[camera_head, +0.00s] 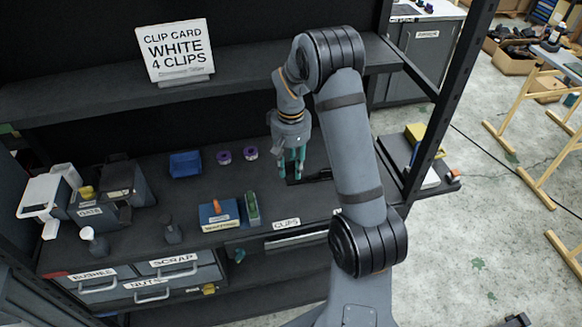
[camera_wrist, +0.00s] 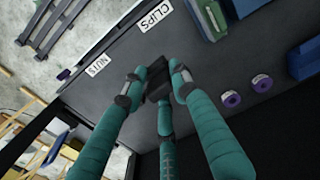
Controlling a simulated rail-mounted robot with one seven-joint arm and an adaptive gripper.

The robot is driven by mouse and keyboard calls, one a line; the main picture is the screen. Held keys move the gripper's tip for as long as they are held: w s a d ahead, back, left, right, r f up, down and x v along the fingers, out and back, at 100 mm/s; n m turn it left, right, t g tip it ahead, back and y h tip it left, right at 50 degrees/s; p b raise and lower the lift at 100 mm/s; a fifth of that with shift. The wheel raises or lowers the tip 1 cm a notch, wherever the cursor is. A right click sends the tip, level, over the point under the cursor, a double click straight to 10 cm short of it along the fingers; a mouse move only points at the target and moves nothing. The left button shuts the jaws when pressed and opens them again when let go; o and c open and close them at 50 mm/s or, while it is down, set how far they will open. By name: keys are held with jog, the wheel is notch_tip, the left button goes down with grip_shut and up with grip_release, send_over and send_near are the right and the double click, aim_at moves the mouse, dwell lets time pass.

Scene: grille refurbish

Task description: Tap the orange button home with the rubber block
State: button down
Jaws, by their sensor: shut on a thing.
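My gripper (camera_head: 291,174) is low over the right part of the dark bench, pointing down. In the wrist view its teal fingers (camera_wrist: 157,76) are closed around a small black block (camera_wrist: 156,90), which looks like the rubber block; the fingers partly hide it. I cannot tell whether the block touches the bench. A small upright orange piece (camera_head: 217,207) stands on a blue block (camera_head: 211,217) at the bench's front, left of my gripper. I cannot tell whether this piece is the orange button. No other orange button is clear in either view.
Two purple rings (camera_head: 223,157) and a blue bin (camera_head: 185,164) stand behind. A dark flat piece (camera_head: 318,176) lies just right of my gripper. A shelf (camera_head: 100,88) with a sign card (camera_head: 175,50) overhangs the bench's back.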

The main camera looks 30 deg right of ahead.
jog(key=shift+f+b, duration=6.2)
jog(key=shift+f, duration=0.6)
jog(key=shift+f, duration=0.2)
jog(key=c, duration=1.3)
grip_release()
notch_tip(320, 180, up, 12)
jog(key=shift+r, duration=0.1)
notch_tip(320, 180, down, 12)
jog(key=shift+f, duration=0.2)
jog(key=shift+r, duration=0.35)
